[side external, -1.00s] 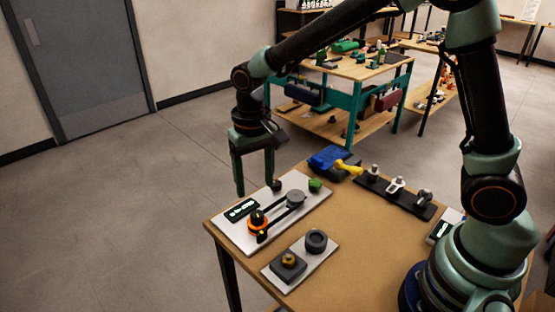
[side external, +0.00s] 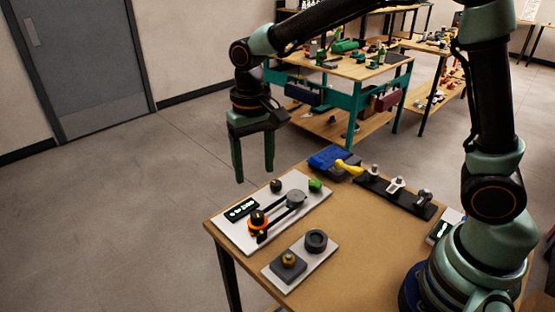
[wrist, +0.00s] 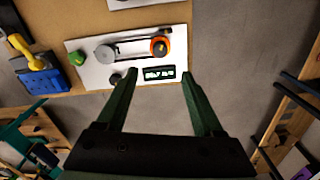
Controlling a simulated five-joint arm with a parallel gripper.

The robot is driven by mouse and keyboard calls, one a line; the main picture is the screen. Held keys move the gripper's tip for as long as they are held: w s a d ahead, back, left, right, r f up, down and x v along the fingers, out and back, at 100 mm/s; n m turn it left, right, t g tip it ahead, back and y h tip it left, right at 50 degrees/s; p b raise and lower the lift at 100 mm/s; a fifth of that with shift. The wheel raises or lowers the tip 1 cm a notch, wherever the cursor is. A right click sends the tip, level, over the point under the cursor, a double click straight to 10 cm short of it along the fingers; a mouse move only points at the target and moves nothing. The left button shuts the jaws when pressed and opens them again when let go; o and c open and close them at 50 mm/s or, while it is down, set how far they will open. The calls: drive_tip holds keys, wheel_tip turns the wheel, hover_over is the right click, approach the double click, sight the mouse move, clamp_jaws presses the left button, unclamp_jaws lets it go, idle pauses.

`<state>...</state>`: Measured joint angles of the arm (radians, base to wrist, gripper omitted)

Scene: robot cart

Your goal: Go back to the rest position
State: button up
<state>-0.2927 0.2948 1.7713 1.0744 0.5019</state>
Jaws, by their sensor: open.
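My gripper (side external: 254,172) is open and empty in the side external view. It hangs with its fingers pointing down, above and beyond the far left edge of the table (side external: 345,262). In the wrist view my gripper (wrist: 158,82) shows its two green fingers spread apart with nothing between them. The white board (side external: 232,231) with an orange knob, a grey disc, a belt and a small display lies on the table just past the fingertips. The same white board (wrist: 86,72) is ahead of the fingers in the wrist view.
A light plate (side external: 322,257) with a black ring and a brass-topped block lies near the table's front. A blue and yellow item (side external: 330,157) and a black rack (side external: 409,204) stand farther back. A teal workbench (side external: 355,95) stands behind. Floor is clear at left.

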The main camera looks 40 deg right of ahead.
drive_tip(key=s+d+r+n+t, duration=0.2)
drive_tip(key=s+d+r+t, duration=0.3)
drive_tip(key=s+d+r, duration=0.3)
drive_tip(key=shift+s+d+t, duration=0.3)
drive_tip(key=shift+s+d, duration=1.35)
drive_tip(key=shift+d, duration=0.35)
drive_tip(key=shift+r, duration=0.15)
